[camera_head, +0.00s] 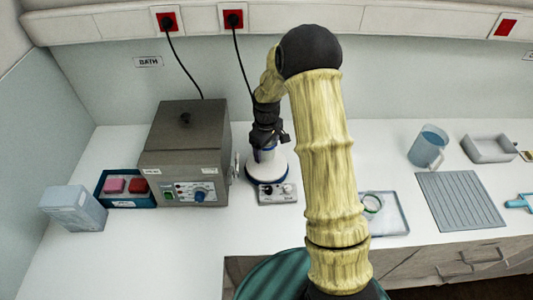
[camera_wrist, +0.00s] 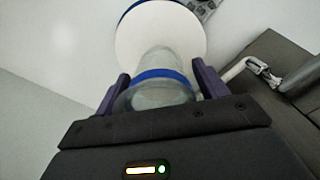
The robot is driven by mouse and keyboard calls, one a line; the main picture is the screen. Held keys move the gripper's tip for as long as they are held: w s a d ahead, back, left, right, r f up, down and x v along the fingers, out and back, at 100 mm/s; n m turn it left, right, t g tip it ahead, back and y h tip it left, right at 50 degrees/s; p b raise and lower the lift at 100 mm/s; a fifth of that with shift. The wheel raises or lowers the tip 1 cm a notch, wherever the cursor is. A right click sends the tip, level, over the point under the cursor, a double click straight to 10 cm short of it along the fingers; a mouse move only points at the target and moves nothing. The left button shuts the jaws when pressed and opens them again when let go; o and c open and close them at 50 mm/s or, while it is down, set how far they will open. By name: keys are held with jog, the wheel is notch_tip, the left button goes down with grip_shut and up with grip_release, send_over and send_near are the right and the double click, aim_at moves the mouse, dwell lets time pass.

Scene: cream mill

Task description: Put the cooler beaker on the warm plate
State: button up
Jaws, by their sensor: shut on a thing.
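My gripper (camera_wrist: 160,92) is shut on a clear glass beaker with a blue band (camera_wrist: 160,76). In the head view the beaker (camera_head: 265,154) shows just below my gripper (camera_head: 267,140), over the warm plate. The round white warm plate (camera_head: 266,171) has a blue rim and a control box with knobs at its front. In the wrist view the warm plate (camera_wrist: 150,30) lies just beyond the beaker's end. I cannot tell whether the beaker touches it. A second glass vessel with a green band (camera_head: 372,203) stands in a pale tray (camera_head: 391,222), partly hidden by my arm.
A grey bath box (camera_head: 187,150) stands close left of the plate. A blue tray with pink and red blocks (camera_head: 126,190) and a pale box (camera_head: 73,208) are further left. At right are a jug (camera_head: 428,147), a ribbed mat (camera_head: 459,201) and an open grey container (camera_head: 489,149).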

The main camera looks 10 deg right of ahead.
aim_at(266, 155)
jog(key=shift+f+p, duration=0.55)
jog(key=shift+f, duration=1.3)
jog(key=shift+f, duration=0.1)
jog(key=o, duration=1)
jog(key=shift+o, duration=0.2)
notch_tip(266, 155, up, 12)
jog(key=b, duration=0.3)
jog(key=shift+b, duration=0.3)
